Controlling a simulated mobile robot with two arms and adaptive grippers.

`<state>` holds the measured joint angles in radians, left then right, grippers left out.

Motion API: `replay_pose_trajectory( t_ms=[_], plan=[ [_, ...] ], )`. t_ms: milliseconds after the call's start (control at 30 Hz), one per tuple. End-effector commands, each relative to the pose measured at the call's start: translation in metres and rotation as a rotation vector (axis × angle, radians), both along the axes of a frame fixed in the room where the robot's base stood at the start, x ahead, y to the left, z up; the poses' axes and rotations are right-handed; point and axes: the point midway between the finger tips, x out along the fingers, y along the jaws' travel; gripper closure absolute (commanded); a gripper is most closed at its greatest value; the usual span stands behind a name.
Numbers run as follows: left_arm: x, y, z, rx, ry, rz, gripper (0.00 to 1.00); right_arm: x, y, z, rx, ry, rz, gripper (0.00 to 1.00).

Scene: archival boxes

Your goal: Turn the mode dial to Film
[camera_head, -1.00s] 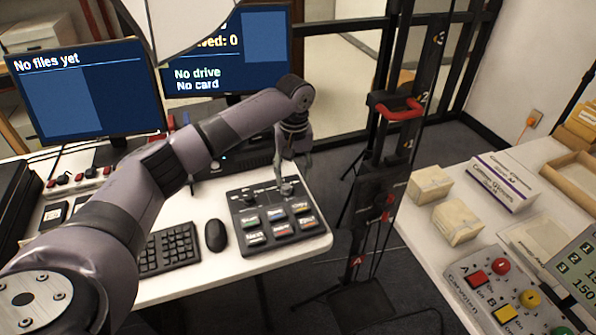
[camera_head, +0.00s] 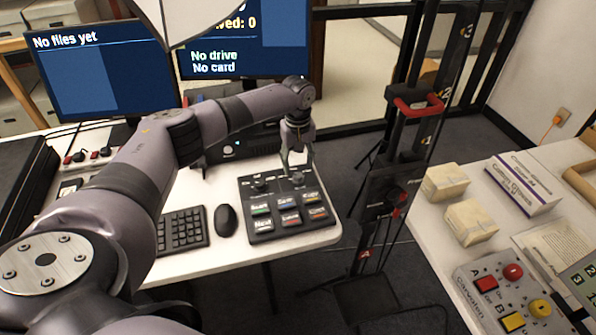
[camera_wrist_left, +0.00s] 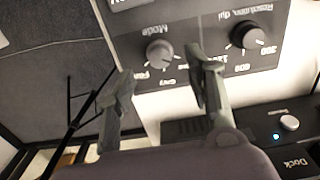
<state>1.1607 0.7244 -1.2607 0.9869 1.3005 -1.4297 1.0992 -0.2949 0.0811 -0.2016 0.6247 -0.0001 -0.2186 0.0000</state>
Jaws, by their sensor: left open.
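The mode dial (camera_wrist_left: 160,53) is a grey knob on a dark control box (camera_head: 245,218). In the left wrist view the box is upside down, with "Mode" and "Grey" printed around the knob; other labels are partly covered. The knob's pointer setting is too small to tell. In the head view the mode dial (camera_head: 297,178) is at the box's upper right. My left gripper (camera_head: 298,168) points down over it, open. In the wrist view its fingertips (camera_wrist_left: 161,63) lie on either side of the knob; contact cannot be told. My right gripper is not in view.
A black resolution dial (camera_wrist_left: 247,37) sits close beside one finger. Labelled keys fill the box's front. A mouse (camera_head: 226,220) and keyboard (camera_head: 182,229) lie left of it. A dark dock unit (camera_wrist_left: 285,125) stands behind. A black stand (camera_head: 385,190) rises to the right.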

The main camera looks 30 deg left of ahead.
Motion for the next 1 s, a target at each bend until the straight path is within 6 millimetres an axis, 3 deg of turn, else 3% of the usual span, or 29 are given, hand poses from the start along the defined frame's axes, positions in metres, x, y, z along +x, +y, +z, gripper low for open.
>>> replay_pose_trajectory(
  t_ms=[100, 233, 633, 1000],
  plan=[
    [-0.001, -0.001, -0.021, 0.001, 0.002, 0.0, 0.52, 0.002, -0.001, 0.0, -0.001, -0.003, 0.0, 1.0],
    [0.0, 0.0, -0.036, 0.001, 0.001, 0.0, 0.52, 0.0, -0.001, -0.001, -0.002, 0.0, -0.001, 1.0],
    [0.0, 0.0, -0.044, 0.0, 0.0, -0.001, 0.52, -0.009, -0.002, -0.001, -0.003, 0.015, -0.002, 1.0],
    [0.0, 0.0, -0.044, 0.0, 0.0, -0.001, 0.76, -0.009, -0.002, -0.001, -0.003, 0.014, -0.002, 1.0]
  ],
)
